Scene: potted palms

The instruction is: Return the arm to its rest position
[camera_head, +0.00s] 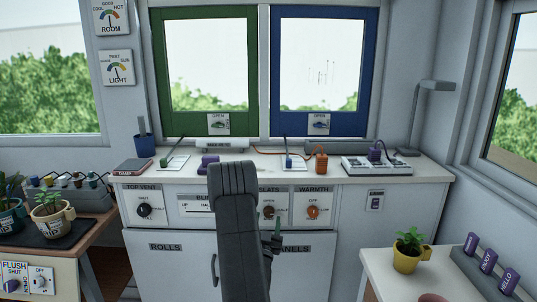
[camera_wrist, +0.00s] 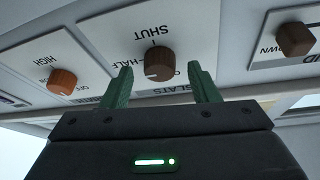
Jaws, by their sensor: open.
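My arm (camera_head: 237,235) rises in front of the white cabinet in the head view, with a dark grey link in the middle of the picture. My gripper (camera_head: 278,222) is small there, just right of the link, near the SLATS knob (camera_head: 268,212). In the wrist view my gripper (camera_wrist: 160,72) has its two green fingers apart and nothing held. The brown SLATS knob (camera_wrist: 158,64) shows between the fingertips, and no finger visibly touches it. The exact gap in depth is unclear.
The orange WARMTH knob (camera_head: 313,212) is close on the right; the TOP VENT knob (camera_head: 144,211) is at left. The counter (camera_head: 340,173) above carries several devices. A side table (camera_head: 378,272) with a potted plant (camera_head: 409,250) stands at right, a bench (camera_head: 88,240) at left.

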